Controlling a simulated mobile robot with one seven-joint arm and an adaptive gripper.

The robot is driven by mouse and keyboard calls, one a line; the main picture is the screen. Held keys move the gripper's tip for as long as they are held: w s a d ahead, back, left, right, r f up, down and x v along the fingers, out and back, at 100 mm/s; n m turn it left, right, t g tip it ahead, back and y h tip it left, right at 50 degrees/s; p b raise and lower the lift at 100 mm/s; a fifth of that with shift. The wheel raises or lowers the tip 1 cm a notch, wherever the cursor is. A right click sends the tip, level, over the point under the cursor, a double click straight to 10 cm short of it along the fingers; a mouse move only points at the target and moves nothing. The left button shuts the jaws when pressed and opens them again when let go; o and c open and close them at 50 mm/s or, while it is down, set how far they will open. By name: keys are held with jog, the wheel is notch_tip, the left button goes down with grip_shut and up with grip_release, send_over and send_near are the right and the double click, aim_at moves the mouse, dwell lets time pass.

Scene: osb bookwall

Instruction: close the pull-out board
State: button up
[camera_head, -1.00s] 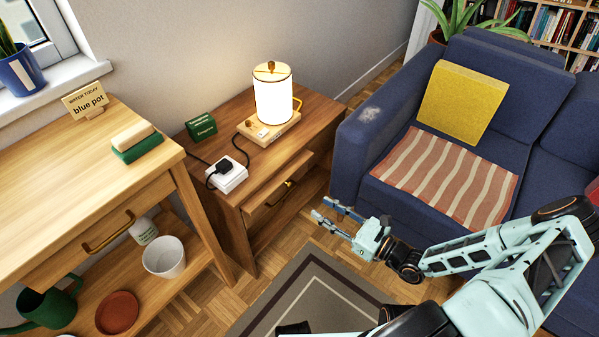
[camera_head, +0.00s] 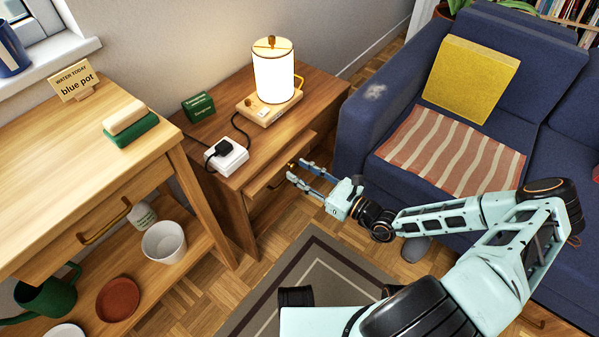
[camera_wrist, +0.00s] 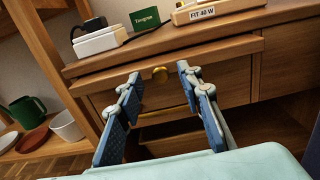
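The pull-out board (camera_head: 268,175) is a wooden leaf under the top of the wooden side cabinet (camera_head: 318,92). It sticks out past the cabinet front. In the wrist view the board (camera_wrist: 215,59) runs across the cabinet, with a small round brass knob (camera_wrist: 160,74) at its front edge. My gripper (camera_head: 297,170) is in front of the board, its fingers pointing at it. In the wrist view my gripper (camera_wrist: 159,72) is open and empty, with its fingertips on either side of the knob. I cannot tell whether they touch the board.
A lit lamp (camera_head: 273,75), a white socket block (camera_head: 227,158) and a green box (camera_head: 198,107) stand on the cabinet. A brass drawer handle (camera_wrist: 168,113) lies below the board. A wooden bench (camera_head: 60,180) is at left, a blue sofa (camera_head: 355,125) at right.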

jog(key=shift+w+a, duration=0.3)
jog(key=shift+a, duration=0.05)
jog(key=shift+c, duration=0.4)
grip_shut()
